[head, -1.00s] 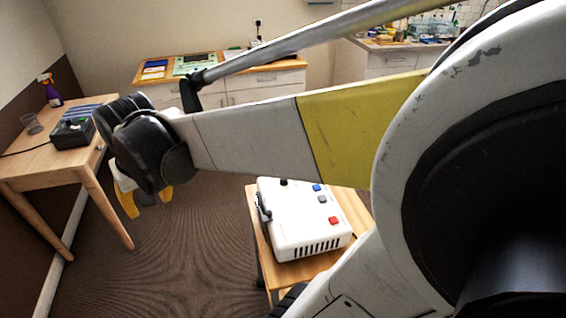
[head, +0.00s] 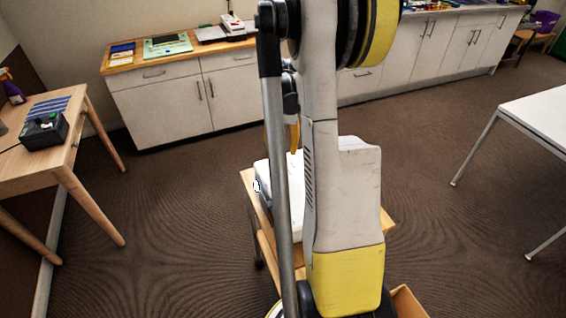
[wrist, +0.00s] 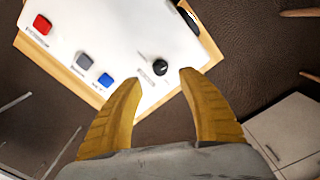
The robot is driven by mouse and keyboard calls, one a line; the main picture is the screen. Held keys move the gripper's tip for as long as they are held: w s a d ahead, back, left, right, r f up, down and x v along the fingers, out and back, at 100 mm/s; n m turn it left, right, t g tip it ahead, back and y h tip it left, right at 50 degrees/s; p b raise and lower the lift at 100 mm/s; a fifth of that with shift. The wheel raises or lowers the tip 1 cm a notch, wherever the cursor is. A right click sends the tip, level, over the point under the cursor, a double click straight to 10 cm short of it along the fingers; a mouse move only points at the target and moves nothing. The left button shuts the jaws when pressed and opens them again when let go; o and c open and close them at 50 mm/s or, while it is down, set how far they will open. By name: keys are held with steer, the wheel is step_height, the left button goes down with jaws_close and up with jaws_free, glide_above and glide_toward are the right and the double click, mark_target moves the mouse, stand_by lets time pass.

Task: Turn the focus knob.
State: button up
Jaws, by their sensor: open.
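A black round knob (wrist: 160,68) with a pale pointer mark stands on a white box (wrist: 120,28) on a small wooden stand. The print beside the knob is too blurred to read. My gripper (wrist: 159,78) is open and empty, its two yellow fingers apart. In the wrist view the knob shows between and just beyond the fingertips; I cannot tell the height gap. In the head view my arm hides most of the white box (head: 263,172), and one yellow finger (head: 294,137) shows above it. The knob is hidden there.
The box also has a red button (wrist: 42,24), a grey button (wrist: 84,61) and a blue button (wrist: 105,80). A wooden table (head: 75,140) with a dark device stands left. A white table (head: 545,110) stands right. Cabinets (head: 165,105) line the back wall.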

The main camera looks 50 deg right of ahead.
mark_target(282, 161)
step_height(282, 161, down, 6)
steer(key=shift+f+b, duration=0.2)
steer(key=shift+b, duration=0.65)
jaws_close()
